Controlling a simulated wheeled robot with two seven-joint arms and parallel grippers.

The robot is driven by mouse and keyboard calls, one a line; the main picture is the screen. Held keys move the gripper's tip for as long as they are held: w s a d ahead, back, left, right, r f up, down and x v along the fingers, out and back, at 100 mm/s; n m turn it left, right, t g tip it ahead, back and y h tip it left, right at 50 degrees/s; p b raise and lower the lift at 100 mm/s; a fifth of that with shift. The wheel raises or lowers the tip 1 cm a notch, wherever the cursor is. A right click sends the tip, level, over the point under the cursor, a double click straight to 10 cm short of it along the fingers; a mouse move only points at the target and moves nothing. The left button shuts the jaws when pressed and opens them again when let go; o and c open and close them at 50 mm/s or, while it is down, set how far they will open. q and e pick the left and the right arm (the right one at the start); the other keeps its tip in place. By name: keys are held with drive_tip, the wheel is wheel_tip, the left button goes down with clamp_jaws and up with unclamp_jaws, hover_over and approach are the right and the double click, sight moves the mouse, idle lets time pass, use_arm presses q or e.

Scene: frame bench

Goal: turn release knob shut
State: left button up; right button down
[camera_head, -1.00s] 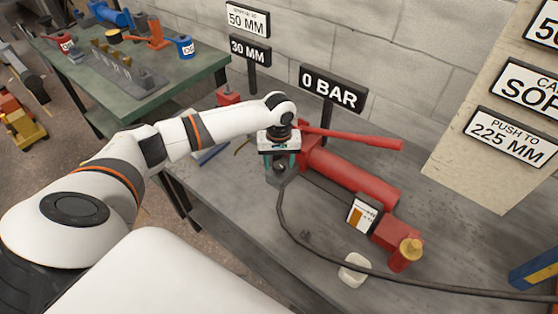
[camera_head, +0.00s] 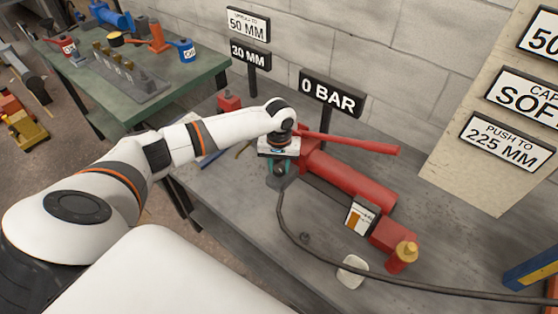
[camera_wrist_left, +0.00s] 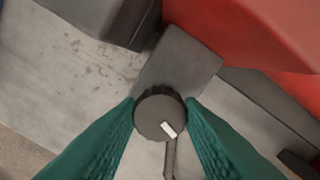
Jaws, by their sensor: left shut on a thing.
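The release knob (camera_wrist_left: 160,113) is a dark grey round knob with a white pointer mark. In the left wrist view it sits between the two teal fingers of my left gripper (camera_wrist_left: 161,118), which touch its sides. The pointer mark lies toward its lower right. The knob is on a grey block (camera_wrist_left: 187,62) at the end of the red hand pump (camera_head: 345,183). In the head view my left gripper (camera_head: 279,172) reaches down over that end and hides the knob. My right gripper is out of view.
A red pump lever (camera_head: 350,141) extends right above the pump body. A black hose (camera_head: 330,262) runs across the bench. A sign reading 0 BAR (camera_head: 331,93) stands behind. A white cloth or pad (camera_head: 352,269) lies at the front, and a green table (camera_head: 190,82) stands at back left.

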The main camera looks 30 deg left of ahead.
sight(280, 168)
use_arm(q)
drive_tip(key=m+p, duration=0.2)
drive_tip(key=shift+r+m+p, duration=0.3)
drive_tip(key=shift+m+p, duration=0.05)
drive_tip(key=shift+m, duration=0.05)
drive_tip(key=m+p, duration=0.2)
drive_tip(key=m, duration=0.1)
drive_tip(key=shift+f+m, duration=0.1)
drive_tip(key=shift+m, duration=0.2)
drive_tip(key=m+p, duration=0.1)
drive_tip(key=m, duration=0.2)
drive_tip(key=shift+m+p, duration=0.3)
drive_tip(key=shift+p, duration=0.05)
drive_tip(key=m, duration=0.4)
drive_tip(key=shift+f+p, duration=0.1)
drive_tip(key=shift+p, duration=0.3)
drive_tip(key=o, duration=1)
drive_tip(key=shift+c, duration=0.2)
wheel_tip(280, 168, up, 12)
drive_tip(key=b, duration=0.1)
drive_tip(key=shift+d+f, duration=0.1)
drive_tip(key=shift+d, duration=0.05)
